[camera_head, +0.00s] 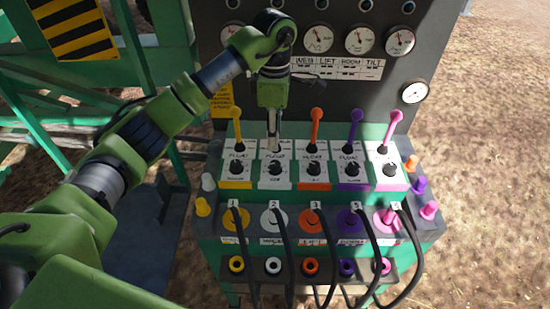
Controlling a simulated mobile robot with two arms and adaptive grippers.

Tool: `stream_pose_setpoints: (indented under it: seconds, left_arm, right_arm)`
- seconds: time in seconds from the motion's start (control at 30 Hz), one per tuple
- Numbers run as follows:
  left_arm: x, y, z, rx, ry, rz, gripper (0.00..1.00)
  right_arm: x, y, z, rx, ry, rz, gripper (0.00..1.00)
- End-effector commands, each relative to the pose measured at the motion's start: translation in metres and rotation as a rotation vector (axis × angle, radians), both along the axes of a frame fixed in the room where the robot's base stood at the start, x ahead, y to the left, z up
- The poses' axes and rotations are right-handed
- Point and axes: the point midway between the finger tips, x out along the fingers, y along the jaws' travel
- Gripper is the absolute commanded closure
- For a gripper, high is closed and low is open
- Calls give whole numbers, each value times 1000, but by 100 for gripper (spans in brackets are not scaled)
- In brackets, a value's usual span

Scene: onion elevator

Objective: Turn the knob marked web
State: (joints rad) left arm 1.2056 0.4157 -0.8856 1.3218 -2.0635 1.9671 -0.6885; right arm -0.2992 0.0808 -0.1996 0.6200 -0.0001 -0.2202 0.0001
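My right gripper is out of view.
The yellow lever (237,124), orange lever (316,125), purple lever (353,126) and pink lever (391,127) stand close around the gripper. Black hoses (286,250) hang over the lower sockets. Gauges (318,38) line the upright panel. Bare ground lies to the right.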

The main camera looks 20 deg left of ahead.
Motion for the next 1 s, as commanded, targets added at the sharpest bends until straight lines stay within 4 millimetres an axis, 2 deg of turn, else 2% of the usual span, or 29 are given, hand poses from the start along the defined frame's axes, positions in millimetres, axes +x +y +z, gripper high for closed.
stream_pose_setpoints:
  seconds: [0.03,0.3,0.5,0.7,0.93,0.97,1.0]
  left_arm:
    - [-1,0,-10,0,7,0,62]
    - [-2,-1,-67,-2,6,0,62]
    - [-1,-1,-96,-3,3,0,62]
    - [0,-1,-107,-2,1,-2,62]
    - [0,-1,-108,-2,0,-2,62]
    - [0,-1,-108,-2,0,-2,67]
    - [0,-1,-108,-2,0,-2,77]
  right_arm:
    - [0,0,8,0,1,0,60]
    - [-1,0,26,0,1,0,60]
    - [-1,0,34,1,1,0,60]
    - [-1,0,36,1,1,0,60]
    - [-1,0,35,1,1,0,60]
    - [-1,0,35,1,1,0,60]
    - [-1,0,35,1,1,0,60]
